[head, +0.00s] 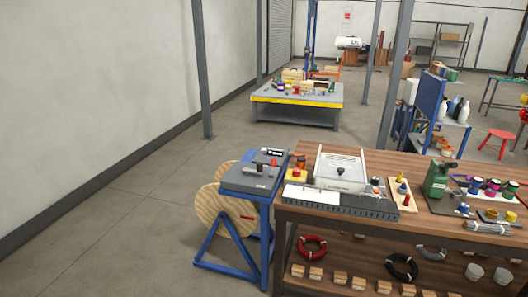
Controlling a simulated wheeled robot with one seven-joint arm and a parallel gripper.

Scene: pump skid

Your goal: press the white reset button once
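I cannot make out a white reset button for certain; anything that small is too tiny to tell at this distance. A blue stand with a grey top (252,179) is left of the wooden workbench, with small dark and red fittings on it. A yellow box with a red top (296,175) sits at the bench's left end. Beside it is a pale, light-topped case (340,170) with a dark knob. A long grey unit with a white section (310,194) lies along the bench's front edge. My gripper is not in view.
A wooden cable reel (228,210) stands behind the blue stand. A grey post (202,70) rises further back. Floor at left is clear.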

